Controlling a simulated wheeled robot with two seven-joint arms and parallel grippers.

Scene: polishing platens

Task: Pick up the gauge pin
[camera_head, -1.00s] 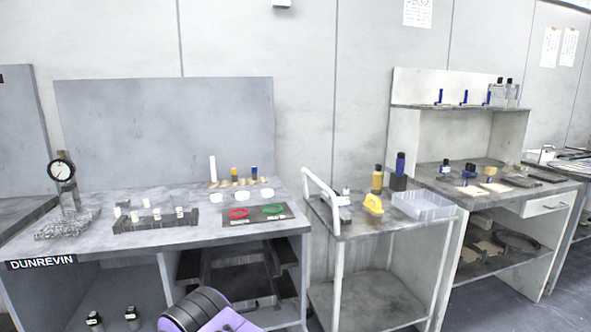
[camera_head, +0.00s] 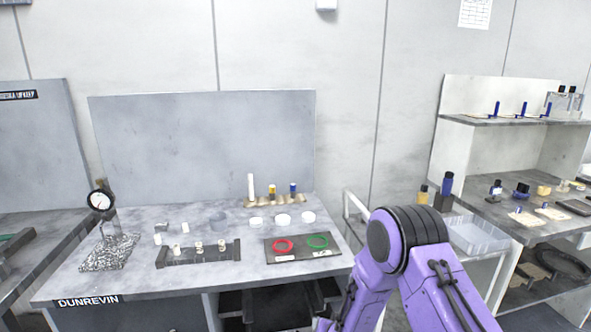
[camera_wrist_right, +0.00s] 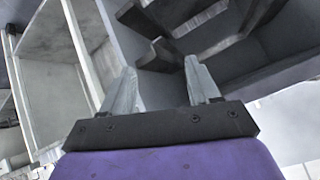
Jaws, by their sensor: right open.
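On the bench marked DUNREVIN, a dark rack (camera_head: 168,259) holds a few short pale cylinders (camera_head: 222,246). Small pale pieces (camera_head: 185,228) lie behind it. A dial gauge (camera_head: 100,201) stands on a speckled stone base (camera_head: 110,254) at the bench's left. I cannot tell which small piece is the gauge pin. My right arm rises in front of the bench's right end in the head view; its fingers are not visible there. In the right wrist view my right gripper (camera_wrist_right: 163,82) is open and empty, below the bench top near shelving. My left gripper is out of view.
A dark mat (camera_head: 300,257) with a red ring (camera_head: 283,246) and a green ring (camera_head: 317,241) lies at the bench's right. White round pieces (camera_head: 283,219) and a wooden holder (camera_head: 262,202) are behind. A cart with a clear bin (camera_head: 478,236) stands right.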

